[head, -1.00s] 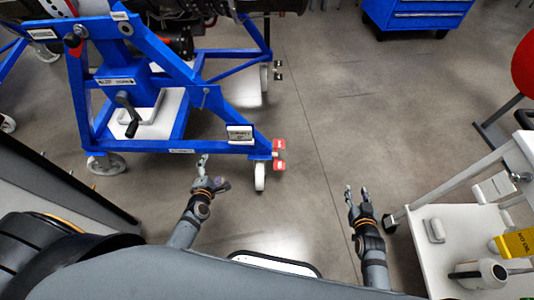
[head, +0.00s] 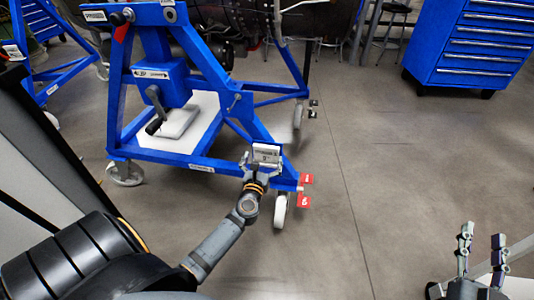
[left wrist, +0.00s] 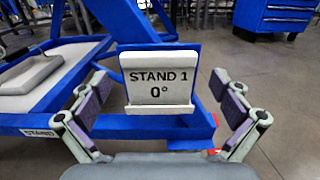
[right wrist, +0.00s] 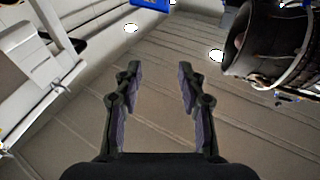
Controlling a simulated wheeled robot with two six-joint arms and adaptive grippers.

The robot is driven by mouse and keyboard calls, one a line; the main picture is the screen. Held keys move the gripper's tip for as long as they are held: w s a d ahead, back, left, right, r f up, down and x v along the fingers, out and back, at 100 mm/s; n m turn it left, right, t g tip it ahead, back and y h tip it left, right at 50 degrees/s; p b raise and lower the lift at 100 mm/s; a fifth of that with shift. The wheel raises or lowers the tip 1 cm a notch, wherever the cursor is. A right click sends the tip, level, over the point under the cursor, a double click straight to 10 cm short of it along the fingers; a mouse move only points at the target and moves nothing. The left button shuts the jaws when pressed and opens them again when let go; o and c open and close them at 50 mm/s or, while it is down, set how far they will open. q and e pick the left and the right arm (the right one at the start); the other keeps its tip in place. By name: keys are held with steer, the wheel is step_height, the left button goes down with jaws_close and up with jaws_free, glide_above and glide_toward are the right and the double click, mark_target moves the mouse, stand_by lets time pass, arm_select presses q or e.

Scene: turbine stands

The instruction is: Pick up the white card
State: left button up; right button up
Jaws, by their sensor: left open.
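The white card (head: 267,154), printed "STAND 1 0°", stands upright in a holder on the lower beam of the blue turbine stand (head: 225,165). It fills the middle of the left wrist view (left wrist: 158,75). My left gripper (head: 262,162) is open, with one finger on each side of the card and a visible gap on both sides in the wrist view. My right gripper (head: 482,238) is open and empty over the floor at the lower right, away from the card; its parted fingers also show in the right wrist view (right wrist: 158,75).
A blue drawer cabinet (head: 480,45) stands at the back right. Red blocks (head: 306,179) and a caster wheel (head: 280,212) are at the stand's near corner. A dark-framed panel (head: 35,165) is at the left. The floor right of the stand is clear.

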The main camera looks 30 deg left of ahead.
mark_target(266, 150)
arm_select(q)
steer(key=b+x, duration=0.1)
steer(key=x, duration=0.4)
steer(key=shift+w+a, duration=0.1)
steer(key=shift+w, duration=0.05)
steer(key=c, duration=0.7)
arm_select(e)
steer(key=s+r+t+y, duration=0.1)
steer(key=s+r+t, duration=0.2)
steer(key=r, duration=0.7)
steer(key=shift+n+t, duration=0.4)
steer(key=shift+t, duration=0.6)
steer(key=shift+a, duration=0.1)
